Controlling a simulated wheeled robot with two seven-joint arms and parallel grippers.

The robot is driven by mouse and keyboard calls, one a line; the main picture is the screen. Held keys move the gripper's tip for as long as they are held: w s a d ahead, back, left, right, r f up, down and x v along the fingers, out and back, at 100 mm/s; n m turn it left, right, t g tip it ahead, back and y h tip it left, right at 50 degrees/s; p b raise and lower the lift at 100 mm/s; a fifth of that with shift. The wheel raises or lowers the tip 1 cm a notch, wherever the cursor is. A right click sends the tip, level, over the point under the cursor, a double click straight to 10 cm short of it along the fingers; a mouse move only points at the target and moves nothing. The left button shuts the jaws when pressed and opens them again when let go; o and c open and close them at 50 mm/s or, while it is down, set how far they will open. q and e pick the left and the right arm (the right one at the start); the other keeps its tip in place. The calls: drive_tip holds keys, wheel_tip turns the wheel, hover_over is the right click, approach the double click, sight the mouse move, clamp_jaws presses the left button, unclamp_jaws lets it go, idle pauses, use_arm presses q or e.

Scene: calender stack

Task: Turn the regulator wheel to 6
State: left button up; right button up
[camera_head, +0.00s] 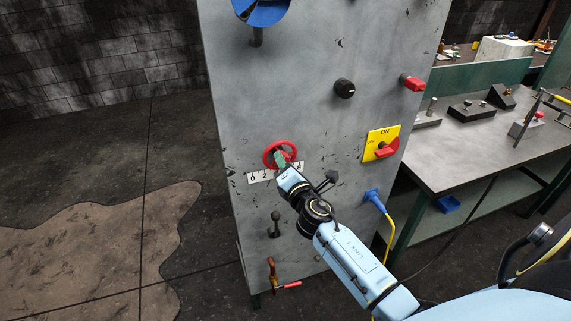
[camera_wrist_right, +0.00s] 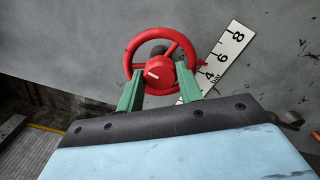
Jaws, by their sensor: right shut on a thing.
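The red regulator wheel (camera_head: 280,154) is mounted on the front of the grey cabinet, above a white number scale (camera_head: 259,176). My right gripper (camera_head: 281,161) is at the wheel. In the right wrist view its green fingers (camera_wrist_right: 160,84) reach the lower part of the wheel and are shut on it, one on each side of the hub. My left gripper is not in view.
The grey cabinet also bears a black knob (camera_head: 344,88), a red handle (camera_head: 413,83), a yellow switch plate with a red knob (camera_head: 381,144), a blue plug (camera_head: 375,200) with a yellow cable, and a small lever (camera_head: 274,225). A workbench (camera_head: 466,153) stands at the right.

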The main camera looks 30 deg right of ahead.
drive_tip(key=shift+n+p, duration=2.45)
drive_tip(key=shift+n, duration=7.35)
drive_tip(key=o, duration=1)
drive_tip(key=shift+a, duration=0.1)
